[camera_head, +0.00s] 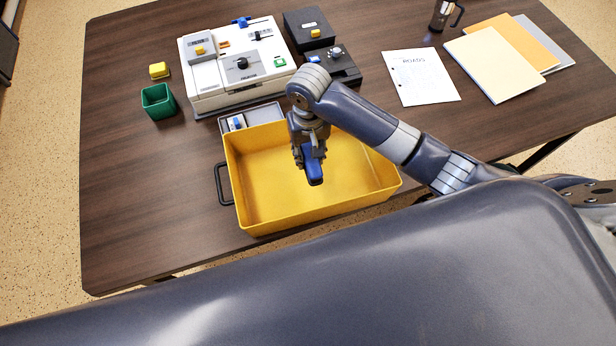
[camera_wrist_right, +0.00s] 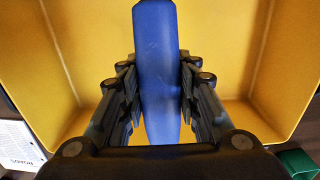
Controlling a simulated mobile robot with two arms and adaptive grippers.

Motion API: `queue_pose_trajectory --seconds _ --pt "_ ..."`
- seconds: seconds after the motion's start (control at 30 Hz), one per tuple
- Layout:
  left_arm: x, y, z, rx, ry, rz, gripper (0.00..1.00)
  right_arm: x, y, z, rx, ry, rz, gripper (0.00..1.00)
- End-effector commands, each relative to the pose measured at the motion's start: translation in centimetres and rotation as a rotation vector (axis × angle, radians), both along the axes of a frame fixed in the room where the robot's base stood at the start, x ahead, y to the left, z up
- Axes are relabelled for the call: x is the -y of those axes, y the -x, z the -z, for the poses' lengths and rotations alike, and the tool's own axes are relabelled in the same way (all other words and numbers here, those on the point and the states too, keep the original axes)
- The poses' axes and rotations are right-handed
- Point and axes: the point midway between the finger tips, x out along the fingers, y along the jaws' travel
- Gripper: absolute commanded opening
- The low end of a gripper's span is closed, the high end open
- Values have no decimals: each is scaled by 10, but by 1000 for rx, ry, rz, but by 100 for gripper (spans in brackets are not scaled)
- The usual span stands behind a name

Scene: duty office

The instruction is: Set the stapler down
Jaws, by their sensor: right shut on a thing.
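The blue stapler (camera_head: 314,173) is between the fingers of my right gripper (camera_head: 309,152), which is shut on it. In the right wrist view the stapler (camera_wrist_right: 158,70) points lengthwise up the picture, with a finger against each side. In the head view the gripper and stapler are over the yellow tray (camera_head: 262,216), within its rim. The tray's floor and walls also fill the background of the right wrist view (camera_wrist_right: 285,50). I cannot tell whether the stapler touches the tray floor. My left gripper is not in view.
Behind the yellow tray stand a grey tray (camera_head: 262,115), a white control box (camera_head: 205,92) and black boxes (camera_head: 308,30). A green cup (camera_head: 158,101) and yellow block (camera_head: 159,70) are at left. Papers (camera_head: 421,77) and folders (camera_head: 495,66) lie right. The table's left front (camera_head: 140,220) is clear.

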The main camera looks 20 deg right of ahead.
Motion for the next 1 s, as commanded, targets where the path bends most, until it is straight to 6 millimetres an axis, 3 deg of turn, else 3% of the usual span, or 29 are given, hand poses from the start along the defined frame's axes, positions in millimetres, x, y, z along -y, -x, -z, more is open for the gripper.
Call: queue_pose_trajectory --seconds 0.2,0.6,1.0 --pt "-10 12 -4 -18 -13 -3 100 1 2 41 -3 2 1 0" --pt "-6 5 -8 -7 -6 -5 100 1 1 90 -1 1 1 0" --pt "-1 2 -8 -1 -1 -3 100 0 1 99 2 0 1 0"
